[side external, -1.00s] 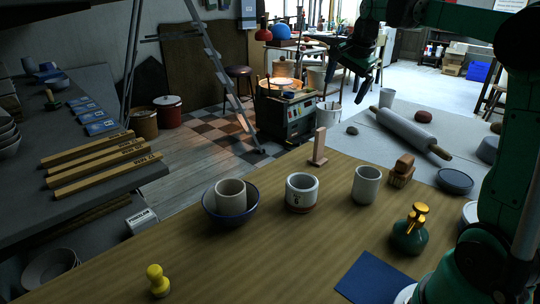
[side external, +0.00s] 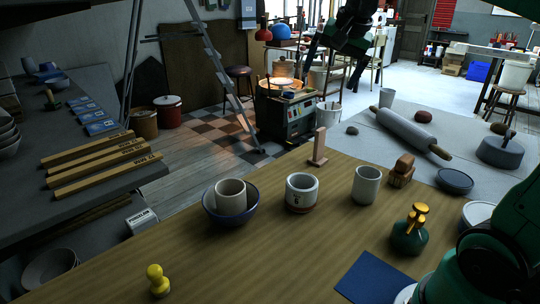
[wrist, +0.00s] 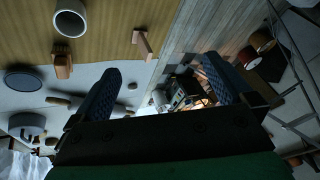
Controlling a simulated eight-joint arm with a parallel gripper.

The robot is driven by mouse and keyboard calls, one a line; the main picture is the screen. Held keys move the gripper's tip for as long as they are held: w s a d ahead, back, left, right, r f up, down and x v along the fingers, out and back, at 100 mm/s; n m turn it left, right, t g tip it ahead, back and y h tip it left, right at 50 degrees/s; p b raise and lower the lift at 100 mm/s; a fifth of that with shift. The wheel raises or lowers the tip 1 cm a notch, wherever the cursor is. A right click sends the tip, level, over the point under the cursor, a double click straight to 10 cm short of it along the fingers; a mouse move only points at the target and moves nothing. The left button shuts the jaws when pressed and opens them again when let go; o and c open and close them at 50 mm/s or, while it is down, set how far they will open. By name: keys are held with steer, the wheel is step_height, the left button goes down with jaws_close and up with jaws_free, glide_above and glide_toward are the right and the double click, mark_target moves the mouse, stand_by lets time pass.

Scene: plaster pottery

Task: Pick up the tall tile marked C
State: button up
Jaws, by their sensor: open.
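A tall, thin pinkish-wood tile (side external: 319,146) stands upright on a small base near the far edge of the wooden table. No letter C can be read on it. It also shows in the wrist view (wrist: 143,44), above the gap between my fingers and left of centre. My gripper (side external: 337,72) is high up at the top of the side view, above and beyond the tile and apart from it. In the wrist view my gripper (wrist: 163,75) has its two dark fingers spread wide, with nothing held between them.
A white cup (side external: 367,186) and a wooden block (side external: 402,170) stand right of the tile. A marked mug (side external: 301,193) and a blue bowl (side external: 240,215) holding a cup are nearer. A rolling pin (side external: 414,132) lies behind. The table around the tile is clear.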

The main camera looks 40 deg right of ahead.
steer(key=s+a+f+n+t+y, duration=0.1)
steer(key=s+a+f+n, duration=0.1)
steer(key=a+f+n, duration=0.4)
steer(key=shift+a+f, duration=0.45)
steer(key=shift+a, duration=0.65)
steer(key=s+a+f+n, duration=0.1)
steer(key=a+f+n, duration=0.1)
steer(key=s+a+f+n, duration=0.1)
steer(key=a+f+n, duration=0.1)
steer(key=f, duration=0.1)
steer(key=s+a+f+n+t+y, duration=0.1)
steer(key=s+a+f+n, duration=0.1)
steer(key=f, duration=0.1)
steer(key=shift+c, duration=0.6)
steer(key=shift+d+r, duration=0.1)
steer(key=shift+r, duration=0.1)
